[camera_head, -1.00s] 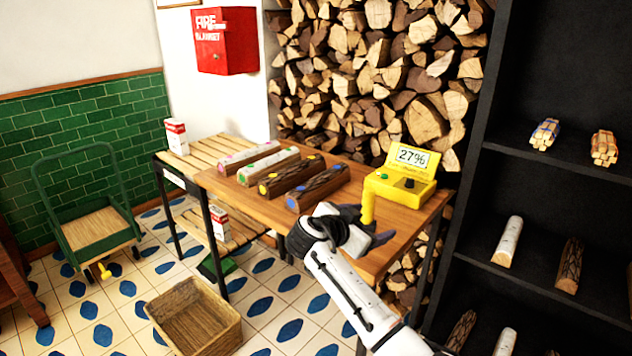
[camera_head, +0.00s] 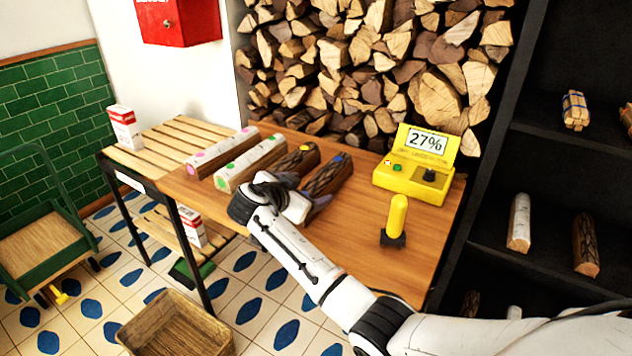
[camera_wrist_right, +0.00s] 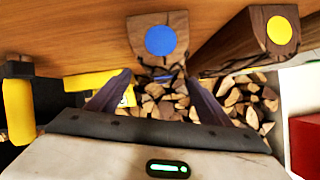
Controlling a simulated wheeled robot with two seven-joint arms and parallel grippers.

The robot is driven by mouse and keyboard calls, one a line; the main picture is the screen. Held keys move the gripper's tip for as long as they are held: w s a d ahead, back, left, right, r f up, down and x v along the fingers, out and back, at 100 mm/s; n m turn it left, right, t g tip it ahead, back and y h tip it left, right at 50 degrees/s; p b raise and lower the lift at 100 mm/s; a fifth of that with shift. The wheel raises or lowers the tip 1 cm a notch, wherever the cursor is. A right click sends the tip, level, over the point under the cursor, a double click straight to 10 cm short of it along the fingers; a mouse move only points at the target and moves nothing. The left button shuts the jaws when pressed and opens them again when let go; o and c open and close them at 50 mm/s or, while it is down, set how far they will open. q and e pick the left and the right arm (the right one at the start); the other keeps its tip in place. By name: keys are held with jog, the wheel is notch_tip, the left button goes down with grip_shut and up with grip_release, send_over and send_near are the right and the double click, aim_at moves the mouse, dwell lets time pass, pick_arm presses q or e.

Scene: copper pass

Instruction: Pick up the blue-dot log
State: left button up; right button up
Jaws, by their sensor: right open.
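The blue-dot log (camera_head: 331,174) lies on the wooden table, dark-barked, the rightmost of the row. In the right wrist view its end face with the blue dot (camera_wrist_right: 160,40) shows straight ahead, roughly centred beyond the fingertips. My right gripper (camera_head: 305,205) is at the near end of this log and hides part of it. In the right wrist view its fingers (camera_wrist_right: 158,88) are spread, with nothing held between them. My left gripper is out of view.
The yellow-dot log (camera_wrist_right: 279,30) lies close beside the blue-dot log. Green-dot (camera_head: 250,162) and pink-dot (camera_head: 222,149) logs lie farther left. A yellow meter (camera_head: 418,175) reading 27% and an upright yellow handle (camera_head: 397,217) stand to the right. Bare table lies between.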

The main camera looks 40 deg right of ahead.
aim_at(316, 184)
jog(key=shift+x, duration=0.9)
jog(key=shift+r+x, duration=0.1)
jog(key=shift+x, duration=1.25)
jog(key=shift+r+x, duration=0.15)
jog(key=shift+x, duration=1.2)
jog(key=shift+d, duration=0.15)
jog(key=c, duration=1.6)
jog(key=shift+r, duration=0.15)
grip_shut()
jog(key=shift+r, duration=0.1)
